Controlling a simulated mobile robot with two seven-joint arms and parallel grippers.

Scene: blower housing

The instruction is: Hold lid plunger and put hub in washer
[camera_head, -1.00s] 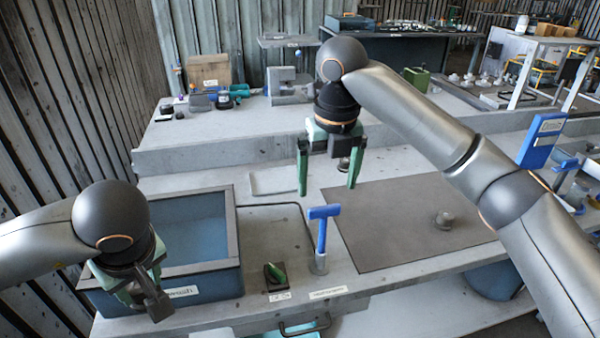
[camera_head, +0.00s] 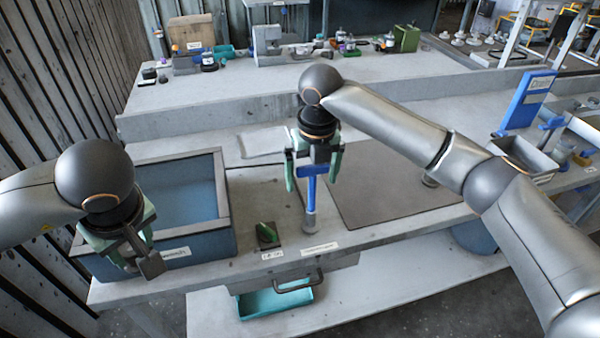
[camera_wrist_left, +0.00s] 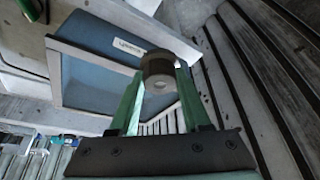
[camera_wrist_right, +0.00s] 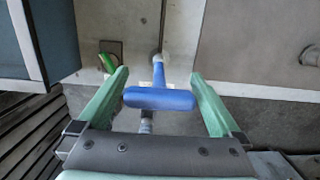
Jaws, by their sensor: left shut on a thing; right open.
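The blue T-handled plunger (camera_head: 311,192) stands upright in a metal sleeve near the table's front edge. My right gripper (camera_head: 310,182) is open, with its fingers on either side of the handle; in the right wrist view the blue crossbar (camera_wrist_right: 160,98) lies between them, apart from both. My left gripper (camera_wrist_left: 158,78) is shut on a grey round hub (camera_wrist_left: 158,68) with a central hole. The blue washer box (camera_head: 222,190), with a grey rim and a front label, is at the left. My left gripper is at its front left. Whether a lid covers its blue inside is unclear.
A green rocker switch (camera_head: 266,233) sits between washer and plunger. A teal drawer (camera_head: 275,301) is below the table. A raised shelf runs behind.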

